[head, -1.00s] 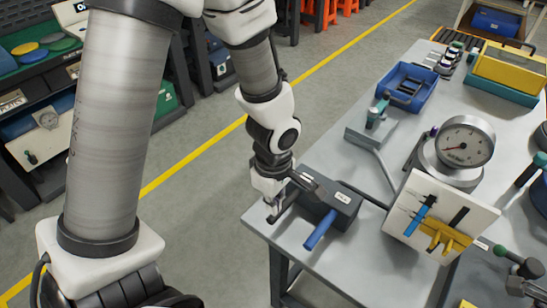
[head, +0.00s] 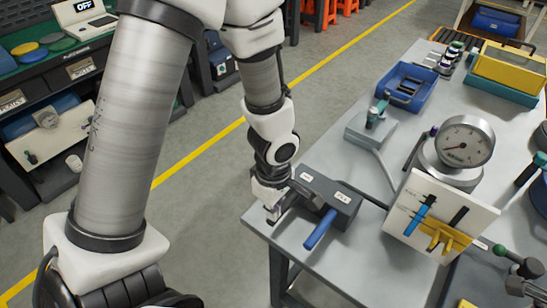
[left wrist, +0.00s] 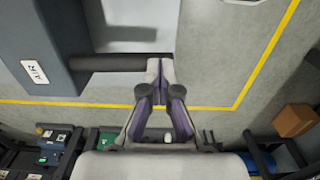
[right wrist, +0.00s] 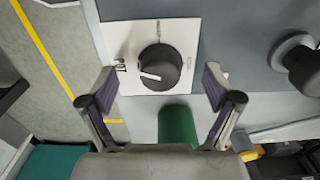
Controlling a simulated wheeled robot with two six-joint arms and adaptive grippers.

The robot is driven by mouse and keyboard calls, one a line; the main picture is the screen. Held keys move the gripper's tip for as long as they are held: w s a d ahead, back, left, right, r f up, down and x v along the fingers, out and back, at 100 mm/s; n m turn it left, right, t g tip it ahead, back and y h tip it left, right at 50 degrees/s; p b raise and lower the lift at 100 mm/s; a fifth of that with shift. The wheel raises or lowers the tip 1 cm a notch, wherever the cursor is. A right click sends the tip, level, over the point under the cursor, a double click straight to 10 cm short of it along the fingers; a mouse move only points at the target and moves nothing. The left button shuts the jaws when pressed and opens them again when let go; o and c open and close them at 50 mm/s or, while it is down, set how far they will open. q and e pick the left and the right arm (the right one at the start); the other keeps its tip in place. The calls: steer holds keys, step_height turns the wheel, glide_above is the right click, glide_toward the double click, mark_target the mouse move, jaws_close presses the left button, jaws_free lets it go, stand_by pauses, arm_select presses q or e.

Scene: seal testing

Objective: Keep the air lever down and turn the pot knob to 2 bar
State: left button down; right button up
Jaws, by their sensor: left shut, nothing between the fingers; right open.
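A grey valve box (head: 330,205) with white labels sits at the near left table corner. Its dark air lever (left wrist: 115,62) sticks out of the side marked AIR in the left wrist view. My left gripper (left wrist: 160,65) is shut and empty, its fingertips at the lever's outer end; in the head view the lever is low beside the box. The black pot knob (right wrist: 160,67) with a white pointer line sits on a white plate (right wrist: 128,35). The pointer is toward the plate's left side. My right gripper (right wrist: 158,88) is open, its fingers apart on either side of the knob's near side.
A round pressure gauge (head: 466,141) stands behind a tilted white panel (head: 405,222). A blue handle (head: 320,229) sticks out of the valve box's front. A blue bin (head: 407,88) lies farther back. A green cylinder (right wrist: 178,127) is just below the knob plate in the right wrist view.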

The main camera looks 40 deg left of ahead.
arm_select(q)
steer(key=shift+f, duration=1.25)
stand_by(1.8)
